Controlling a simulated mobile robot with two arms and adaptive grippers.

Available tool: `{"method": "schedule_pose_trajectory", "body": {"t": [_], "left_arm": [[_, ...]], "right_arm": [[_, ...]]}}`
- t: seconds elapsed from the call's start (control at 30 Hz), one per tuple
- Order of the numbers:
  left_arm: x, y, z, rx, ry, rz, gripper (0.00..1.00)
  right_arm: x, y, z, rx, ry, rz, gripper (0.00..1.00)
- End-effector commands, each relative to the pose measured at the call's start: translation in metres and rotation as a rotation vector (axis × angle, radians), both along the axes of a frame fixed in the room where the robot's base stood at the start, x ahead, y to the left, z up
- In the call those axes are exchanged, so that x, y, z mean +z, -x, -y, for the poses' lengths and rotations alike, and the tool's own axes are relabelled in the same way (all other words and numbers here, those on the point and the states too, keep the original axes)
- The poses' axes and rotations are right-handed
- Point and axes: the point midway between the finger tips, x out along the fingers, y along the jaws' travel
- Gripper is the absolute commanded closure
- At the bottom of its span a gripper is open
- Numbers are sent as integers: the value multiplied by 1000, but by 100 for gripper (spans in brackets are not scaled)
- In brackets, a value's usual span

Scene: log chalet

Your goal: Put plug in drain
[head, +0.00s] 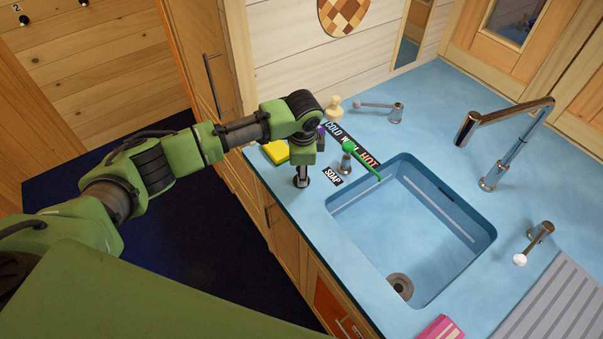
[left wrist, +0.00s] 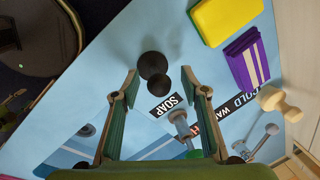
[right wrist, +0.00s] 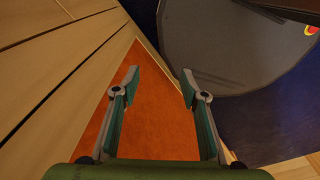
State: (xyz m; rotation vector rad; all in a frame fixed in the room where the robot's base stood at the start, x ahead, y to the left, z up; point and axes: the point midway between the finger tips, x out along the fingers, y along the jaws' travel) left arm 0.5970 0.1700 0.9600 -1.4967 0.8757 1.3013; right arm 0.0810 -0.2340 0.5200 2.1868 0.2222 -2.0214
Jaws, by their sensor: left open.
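A black round piece, which looks like the plug (left wrist: 153,65), lies on the blue worktop in the left wrist view. It shows as two dark round shapes, one overlapping the other. My left gripper (left wrist: 160,80) is open above it, with the dark shapes between and just beyond its fingertips. In the head view my left gripper (head: 302,180) points down at the worktop left of the sink, and I cannot make out the plug there. The drain (head: 400,287) is a round metal fitting in the near part of the basin floor. My right gripper (right wrist: 160,78) is open and empty before an orange panel.
The blue sink (head: 450,270) lies right of my left gripper. A green-handled tap (head: 347,160), yellow sponge (head: 275,152), purple box (left wrist: 247,58) and wooden pawn-like piece (head: 334,107) stand close by. A tall faucet (head: 505,145) stands behind the basin.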

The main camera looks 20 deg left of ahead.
Motion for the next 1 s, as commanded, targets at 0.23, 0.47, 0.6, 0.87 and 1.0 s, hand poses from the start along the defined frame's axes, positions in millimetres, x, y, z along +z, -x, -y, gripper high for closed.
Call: {"method": "schedule_pose_trajectory", "body": {"t": [0.23, 0.47, 0.6, 0.87, 1.0], "left_arm": [[0, 0, 0, 0, 0, 0, 100], [0, 0, 0, 0, 0, 0, 100], [3, 0, 0, 1, 0, 0, 100], [31, -1, 0, -1, 2, 4, 100], [49, 16, 1, -4, 1, 4, 100]], "right_arm": [[0, -2, 0, -1, 0, 3, 60], [0, -9, 0, -1, -1, 13, 60], [-1, -10, 0, -1, 0, 15, 60], [-9, -10, 0, -1, 0, 15, 60], [-16, -10, 1, -1, 0, 15, 60]]}}
